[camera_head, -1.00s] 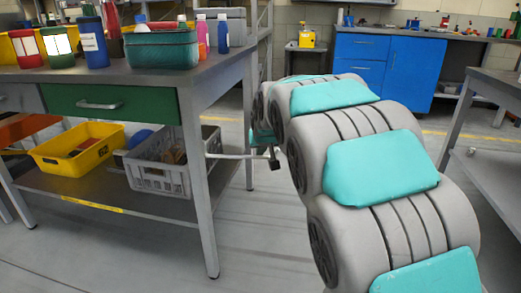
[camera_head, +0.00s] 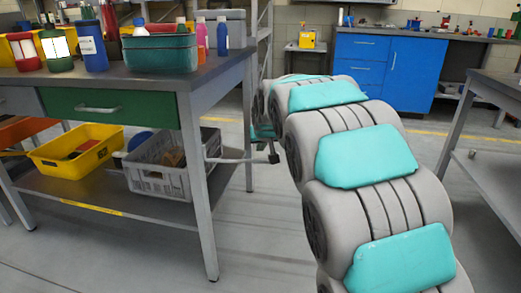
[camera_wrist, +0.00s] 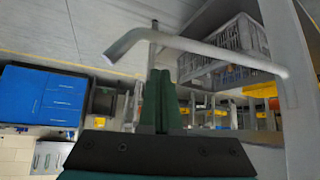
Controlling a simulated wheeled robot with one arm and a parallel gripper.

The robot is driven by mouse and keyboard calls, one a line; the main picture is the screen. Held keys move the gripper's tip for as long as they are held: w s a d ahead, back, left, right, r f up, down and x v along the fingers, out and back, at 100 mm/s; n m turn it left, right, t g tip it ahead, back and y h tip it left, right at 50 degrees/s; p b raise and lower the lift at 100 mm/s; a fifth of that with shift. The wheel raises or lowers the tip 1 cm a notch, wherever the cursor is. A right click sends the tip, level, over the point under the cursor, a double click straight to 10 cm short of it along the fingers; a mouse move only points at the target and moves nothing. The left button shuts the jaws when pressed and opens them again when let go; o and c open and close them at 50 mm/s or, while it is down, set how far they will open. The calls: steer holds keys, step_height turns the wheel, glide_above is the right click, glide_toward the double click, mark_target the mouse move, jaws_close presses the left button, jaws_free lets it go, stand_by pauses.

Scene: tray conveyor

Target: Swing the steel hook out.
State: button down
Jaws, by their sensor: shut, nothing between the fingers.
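The steel hook (camera_head: 232,160) is a thin grey bar sticking out to the right from the workbench's right leg, below the tabletop. In the wrist view the hook (camera_wrist: 215,53) crosses the upper picture from the grey leg at right to a bent end at upper left. My gripper (camera_wrist: 161,78) shows two dark green fingers, shut together and holding nothing. Their tips are close to the hook's bar in the picture; whether they touch it I cannot tell.
The workbench (camera_head: 215,75) carries bottles, jars and a green bin (camera_head: 160,53). A grey crate (camera_head: 158,180) and a yellow bin (camera_head: 75,148) stand on its lower shelf. Another table (camera_head: 490,85) is at right.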

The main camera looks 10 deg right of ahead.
steer(key=a+v, duration=0.1)
steer(key=v, duration=0.9)
steer(key=shift+a, duration=0.25)
